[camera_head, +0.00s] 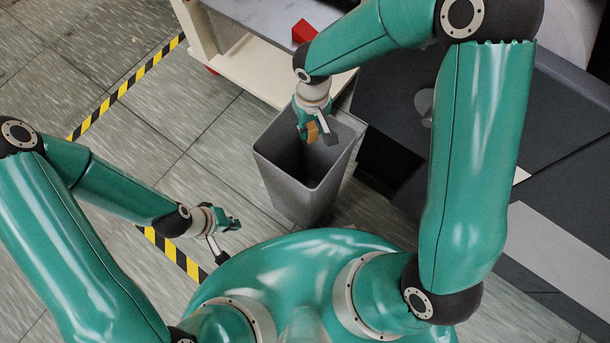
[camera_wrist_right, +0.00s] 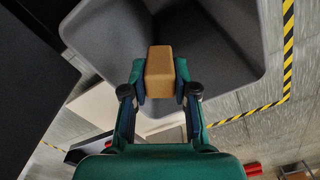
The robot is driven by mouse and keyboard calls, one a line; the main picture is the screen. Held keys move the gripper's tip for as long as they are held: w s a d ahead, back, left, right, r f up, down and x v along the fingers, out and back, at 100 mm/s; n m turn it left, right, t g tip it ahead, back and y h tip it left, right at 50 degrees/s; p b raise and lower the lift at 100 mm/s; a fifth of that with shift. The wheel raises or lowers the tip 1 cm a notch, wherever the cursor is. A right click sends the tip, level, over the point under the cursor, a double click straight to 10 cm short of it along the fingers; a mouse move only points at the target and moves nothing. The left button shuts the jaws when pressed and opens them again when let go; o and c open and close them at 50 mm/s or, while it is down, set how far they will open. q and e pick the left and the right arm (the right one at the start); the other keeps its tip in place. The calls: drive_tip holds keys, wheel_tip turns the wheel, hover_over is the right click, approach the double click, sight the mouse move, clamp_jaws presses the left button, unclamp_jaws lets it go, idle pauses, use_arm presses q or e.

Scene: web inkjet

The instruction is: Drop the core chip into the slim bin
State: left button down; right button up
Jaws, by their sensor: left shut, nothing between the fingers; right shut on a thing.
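The core chip (camera_head: 312,132) is a small tan block. My right gripper (camera_head: 318,134) is shut on it and holds it over the open top of the slim bin. In the right wrist view the core chip (camera_wrist_right: 160,68) sits between the two fingertips of my right gripper (camera_wrist_right: 160,80). The slim bin (camera_head: 285,190) is a tall grey open container on the floor; its inside wall also shows in the right wrist view (camera_wrist_right: 215,45). My left gripper (camera_head: 228,223) is shut and empty, low to the left of the bin.
A cream cart (camera_head: 245,75) with a red block (camera_head: 304,31) on it stands behind the bin. A large dark grey machine (camera_head: 560,130) is at the right. Yellow and black floor tape (camera_head: 125,88) runs along the left, where the tiled floor is clear.

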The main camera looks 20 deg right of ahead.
drive_tip(key=shift+f, duration=0.8)
drive_tip(key=o, duration=1)
drive_tip(key=shift+r, duration=0.15)
wheel_tip(320, 180, up, 10)
drive_tip(key=shift+r, duration=0.85)
drive_tip(key=shift+s, duration=0.1)
